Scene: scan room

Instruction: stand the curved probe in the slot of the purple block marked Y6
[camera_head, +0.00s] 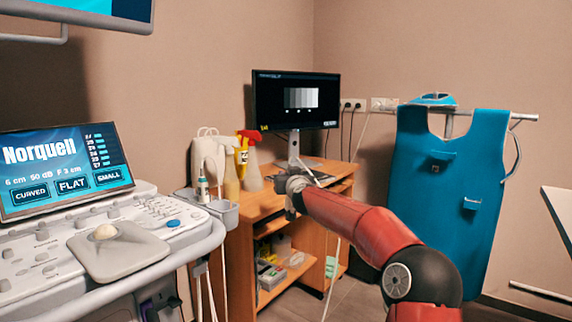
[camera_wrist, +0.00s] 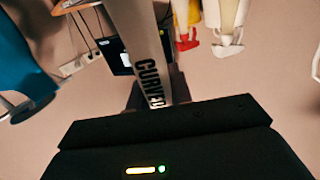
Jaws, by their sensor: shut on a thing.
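The curved probe (camera_wrist: 136,40) is a long grey body with dark "CURVED" lettering in the wrist view. My gripper (camera_wrist: 157,95) is shut on it, with the dark fingers on either side of its lettered end. The far end of the probe runs out of the top of the wrist view. In the head view my gripper (camera_head: 291,193) is above the wooden desk, in front of the monitor. I cannot clearly tell the probe from the monitor stand there. The purple block marked Y6 is not seen in either view.
A wooden desk (camera_head: 262,206) carries a monitor (camera_head: 296,100) and several bottles, among them a red-topped spray bottle (camera_head: 251,160). The ultrasound console (camera_head: 120,240) stands at left. A blue apron (camera_head: 445,190) hangs at right. Some floor shows between desk and apron.

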